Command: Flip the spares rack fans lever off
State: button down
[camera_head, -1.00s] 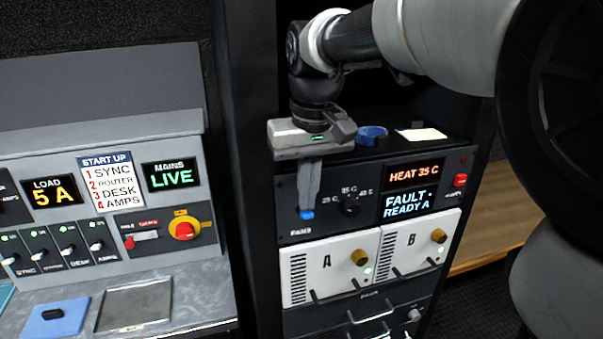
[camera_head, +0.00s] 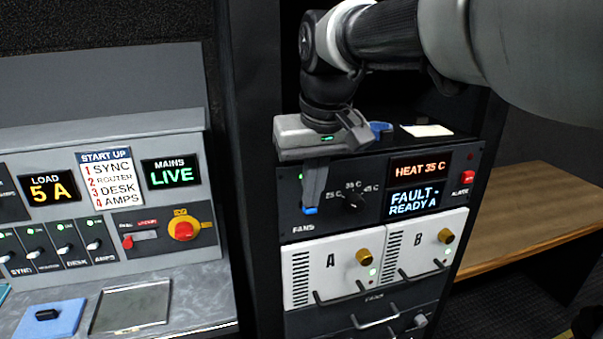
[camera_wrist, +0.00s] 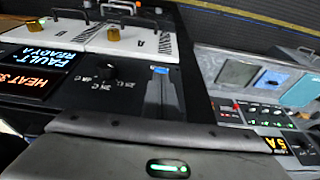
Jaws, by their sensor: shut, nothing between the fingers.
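The spares rack control panel (camera_head: 375,190) carries the "FANS" label at its lower left. The blue end of the fans lever (camera_head: 311,210) shows just above that label; the rest of the lever is hidden behind my fingers. My gripper (camera_head: 313,203) is shut and empty, pointing down in front of the panel, its fingertips right at the blue end. I cannot tell whether they touch. In the wrist view, the blue end (camera_wrist: 160,70) shows beyond my fingertips (camera_wrist: 163,79). A small green lamp (camera_head: 300,177) glows left of my fingers.
A temperature knob (camera_head: 354,198) sits close right of my fingers. Displays read "HEAT 35 C" (camera_head: 417,168) and "FAULT - READY A" (camera_head: 414,201), with a red alarm switch (camera_head: 468,177) beside them. White units A (camera_head: 331,272) and B (camera_head: 420,250) are below. A blue object (camera_head: 380,130) lies on the rack top.

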aim_at(315, 211)
jog(key=f+t+b, duration=0.1)
jog(key=b, duration=0.2)
jog(key=s+f+t+b, duration=0.1)
jog(key=b, duration=0.3)
jog(key=f+t+y+b, duration=0.1)
jog(key=b, duration=0.3)
jog(key=shift+s+d+t, duration=0.25)
jog(key=shift+s+t, duration=0.1)
jog(key=shift+t, duration=0.05)
jog(key=shift+w+a+r+p, duration=0.25)
jog(key=shift+w+r+p, duration=0.55)
jog(key=shift+r+p, duration=0.35)
